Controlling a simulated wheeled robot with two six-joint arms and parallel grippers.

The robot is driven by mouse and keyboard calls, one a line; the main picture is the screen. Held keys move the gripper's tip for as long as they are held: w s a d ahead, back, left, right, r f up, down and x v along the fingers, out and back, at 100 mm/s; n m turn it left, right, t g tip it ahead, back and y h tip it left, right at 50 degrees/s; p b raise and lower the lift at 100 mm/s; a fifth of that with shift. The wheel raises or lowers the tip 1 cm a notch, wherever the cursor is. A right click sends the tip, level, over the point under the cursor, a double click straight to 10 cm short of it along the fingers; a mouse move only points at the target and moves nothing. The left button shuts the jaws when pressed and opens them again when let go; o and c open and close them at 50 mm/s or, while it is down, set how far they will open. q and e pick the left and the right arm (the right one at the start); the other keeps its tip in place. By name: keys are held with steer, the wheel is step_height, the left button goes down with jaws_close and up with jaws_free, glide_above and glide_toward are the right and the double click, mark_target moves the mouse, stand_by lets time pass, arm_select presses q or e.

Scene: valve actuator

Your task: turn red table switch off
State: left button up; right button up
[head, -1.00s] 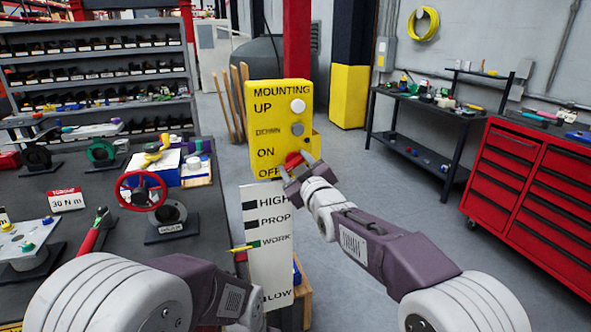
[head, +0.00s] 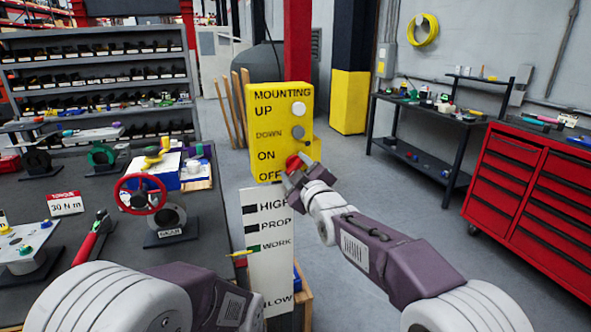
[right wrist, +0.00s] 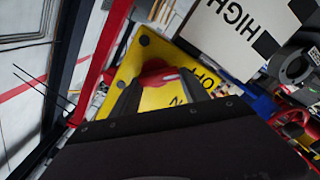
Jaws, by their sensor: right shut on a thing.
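A yellow control box (head: 281,130) marked MOUNTING, UP, DOWN, ON and OFF stands in the middle of the head view. A red switch knob (head: 293,162) sits on its face beside ON and OFF. My right gripper (head: 297,174) is at this knob, with its fingers on either side, shut on it. The right wrist view shows the red knob (right wrist: 155,75) between the two dark fingers, against the yellow face (right wrist: 165,50). The fingers partly cover the knob and the lettering. My left arm shows at the lower left, but its gripper is out of view.
A white HIGH/PROP/WORK/LOW panel (head: 269,285) stands below the box. A dark workbench (head: 95,215) with a red valve wheel (head: 140,194) is on the left. A red tool cabinet (head: 530,190) is on the right. The floor between box and cabinet is clear.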

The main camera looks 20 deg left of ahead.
steer(key=o, duration=1.4)
steer(key=b+v, duration=0.2)
steer(key=v, duration=0.7)
steer(key=shift+r, duration=0.1)
